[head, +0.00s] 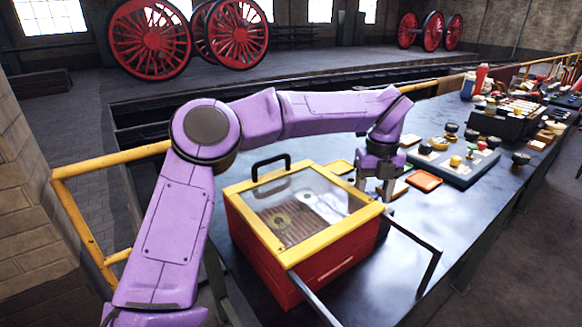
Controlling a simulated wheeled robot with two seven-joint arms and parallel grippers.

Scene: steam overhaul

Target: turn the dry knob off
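No knob marked "dry" can be told apart. A dark panel (462,172) on the bench carries several black, red, green and yellow knobs, too small to read. A red box (300,268) with a yellow-framed glass lid (345,228) and a black handle (270,160) stands on the bench; the lid is down, and metal parts show dimly through the glass. My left gripper (376,192) points down just behind the box's right rear corner, left of the panel. Its two fingers are apart with nothing seen between them; the box hides little of them. My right gripper is out of view.
The dark bench (470,215) has clear room to the right of the box. An orange tray (425,180) lies between gripper and panel. A dark metal bar (433,268) sticks out at the box's front right. Bottles (468,86) and more equipment stand farther back. A yellow railing (90,230) is at left.

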